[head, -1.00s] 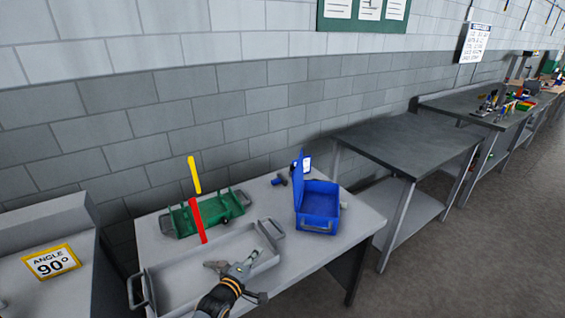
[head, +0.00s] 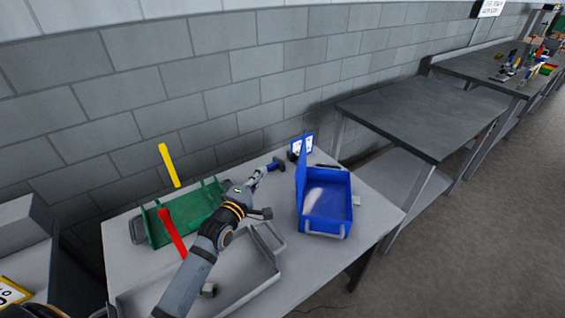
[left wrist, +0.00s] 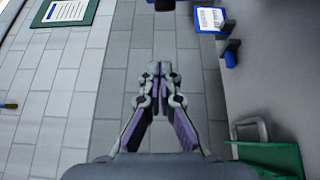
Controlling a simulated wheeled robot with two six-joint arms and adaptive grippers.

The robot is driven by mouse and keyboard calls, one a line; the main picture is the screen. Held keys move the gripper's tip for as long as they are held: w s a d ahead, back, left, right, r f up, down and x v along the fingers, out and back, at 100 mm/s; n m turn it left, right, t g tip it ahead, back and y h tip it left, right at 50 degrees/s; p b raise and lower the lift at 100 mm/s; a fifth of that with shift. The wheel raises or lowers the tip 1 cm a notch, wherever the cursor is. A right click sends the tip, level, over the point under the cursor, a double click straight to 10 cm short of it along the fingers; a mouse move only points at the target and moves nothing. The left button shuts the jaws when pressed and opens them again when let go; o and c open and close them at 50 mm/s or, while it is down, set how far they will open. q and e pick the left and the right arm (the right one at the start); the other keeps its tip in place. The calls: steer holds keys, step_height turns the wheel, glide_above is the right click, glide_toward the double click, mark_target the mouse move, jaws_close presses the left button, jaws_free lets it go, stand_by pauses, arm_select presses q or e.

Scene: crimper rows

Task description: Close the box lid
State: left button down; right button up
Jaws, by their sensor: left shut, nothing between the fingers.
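The blue box (head: 326,214) stands on the right part of the light table in the head view. Its lid (head: 302,172) is open and stands upright along the box's left side. My left gripper (head: 262,172) is left of the lid, over the back of the table, apart from the box. Its fingers are shut and empty; they also show closed together in the left wrist view (left wrist: 160,68). The box does not show in the left wrist view. My right gripper is not in view.
A green tray (head: 153,228) with red and yellow bars near it is at the left. A grey tray (head: 262,292) lies in front. A small dark blue object (head: 279,164) is near my fingertips. A blue-framed sign (head: 308,143) stands behind the lid. The brick wall runs behind.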

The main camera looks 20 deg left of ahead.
arm_select(q)
steer(key=w+d, duration=0.4)
steer(key=w, duration=0.4)
steer(key=shift+d+f, duration=0.15)
steer(key=shift+d, duration=0.15)
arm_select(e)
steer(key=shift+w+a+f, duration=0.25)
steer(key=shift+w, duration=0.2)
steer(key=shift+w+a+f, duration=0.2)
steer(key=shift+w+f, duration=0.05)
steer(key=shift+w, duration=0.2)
arm_select(q)
steer(key=shift+w, duration=0.1)
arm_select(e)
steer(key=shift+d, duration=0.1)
